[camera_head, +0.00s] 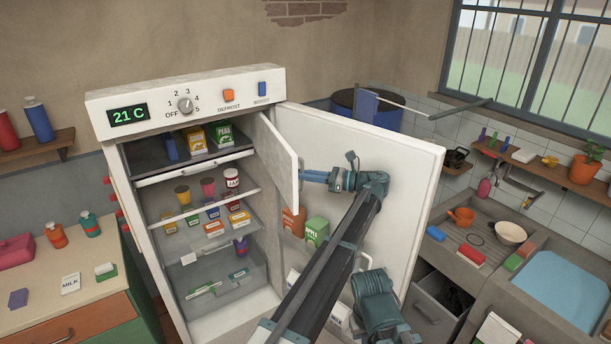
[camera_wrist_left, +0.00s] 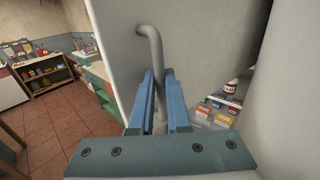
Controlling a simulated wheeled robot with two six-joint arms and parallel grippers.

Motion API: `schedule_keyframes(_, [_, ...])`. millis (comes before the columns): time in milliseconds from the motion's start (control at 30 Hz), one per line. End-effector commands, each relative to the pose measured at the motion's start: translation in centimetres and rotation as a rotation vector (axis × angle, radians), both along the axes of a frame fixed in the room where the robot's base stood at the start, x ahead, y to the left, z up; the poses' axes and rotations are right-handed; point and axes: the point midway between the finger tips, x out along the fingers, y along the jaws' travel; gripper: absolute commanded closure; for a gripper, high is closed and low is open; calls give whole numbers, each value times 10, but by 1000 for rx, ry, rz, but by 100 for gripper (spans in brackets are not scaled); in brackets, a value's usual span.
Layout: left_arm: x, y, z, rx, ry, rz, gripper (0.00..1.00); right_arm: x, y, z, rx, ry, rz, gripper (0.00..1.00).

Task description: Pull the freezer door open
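The freezer door (camera_head: 279,160) is a small white inner door at the top right of the open fridge. It is swung outward, and the freezer compartment (camera_head: 150,153) behind it shows cartons. My left gripper (camera_head: 312,176) is at the door's outer side, pointing left. In the left wrist view, the grey bent handle (camera_wrist_left: 152,45) runs between the blue fingers (camera_wrist_left: 160,100), which are closed about it with little gap. A pale panel (camera_wrist_left: 200,35) lies behind the handle. My right gripper is not in view.
The large fridge door (camera_head: 410,170) stands wide open to the right, behind my left arm, with cartons on its inside. Fridge shelves (camera_head: 205,190) below hold jars and boxes. A counter (camera_head: 75,255) stands left and a sink (camera_head: 565,285) right.

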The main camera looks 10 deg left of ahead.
Motion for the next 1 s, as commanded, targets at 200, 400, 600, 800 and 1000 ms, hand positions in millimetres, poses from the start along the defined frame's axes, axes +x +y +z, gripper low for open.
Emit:
schedule_keyframes(200, [4, 3, -2, -8, 3, -5, 55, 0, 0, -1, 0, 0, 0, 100])
schedule_keyframes(400, [2, 2, -2, -7, 1, -5, 55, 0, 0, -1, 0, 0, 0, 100])
schedule_keyframes(600, [2, 1, -1, -4, 0, -6, 55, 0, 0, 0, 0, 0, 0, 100])
schedule_keyframes(800, [2, 1, -1, -3, 0, -6, 55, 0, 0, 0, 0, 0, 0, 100])
schedule_keyframes(1000, [2, 4, 6, -2, 0, -6, 55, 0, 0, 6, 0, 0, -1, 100])
